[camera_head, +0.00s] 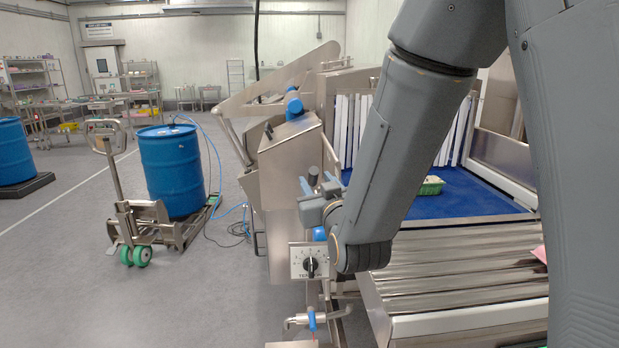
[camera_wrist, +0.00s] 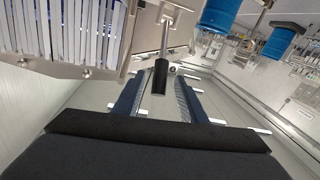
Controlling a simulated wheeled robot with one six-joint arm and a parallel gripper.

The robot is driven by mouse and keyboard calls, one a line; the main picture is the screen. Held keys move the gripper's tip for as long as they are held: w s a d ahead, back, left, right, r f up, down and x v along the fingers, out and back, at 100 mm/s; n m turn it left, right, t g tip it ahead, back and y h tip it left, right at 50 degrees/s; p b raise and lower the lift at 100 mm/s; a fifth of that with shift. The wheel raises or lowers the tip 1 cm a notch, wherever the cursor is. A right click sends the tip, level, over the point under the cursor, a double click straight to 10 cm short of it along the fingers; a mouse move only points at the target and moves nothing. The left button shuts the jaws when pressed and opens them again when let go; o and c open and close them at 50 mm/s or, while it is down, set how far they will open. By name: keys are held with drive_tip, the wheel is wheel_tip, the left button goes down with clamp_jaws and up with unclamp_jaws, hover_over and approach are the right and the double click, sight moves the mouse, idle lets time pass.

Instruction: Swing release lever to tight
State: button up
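The lever is a metal rod with a black grip (camera_wrist: 160,77), seen in the wrist view hanging down from a steel housing. Its dark grip (camera_head: 313,175) also shows in the head view, beside the machine's steel side box. My gripper (camera_wrist: 157,98) is open, with one blue finger on each side of the black grip in the picture. I see clear gaps on both sides of the grip, and I cannot tell how deep it sits between the fingers. In the head view my gripper (camera_head: 316,184) is at the grip, partly hidden by its own wrist.
A dial plate (camera_head: 298,263) with a black knob is just below my wrist. A blue-handled pipe fitting (camera_head: 312,320) is lower down. A blue drum (camera_head: 172,170) on a pallet truck stands left; floor between is open.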

drive_tip(key=w+a+p, duration=0.1)
drive_tip(key=w+p, duration=0.1)
drive_tip(key=w, duration=0.5)
drive_tip(key=shift+w, duration=0.2)
drive_tip(key=shift+a, duration=0.1)
clamp_jaws()
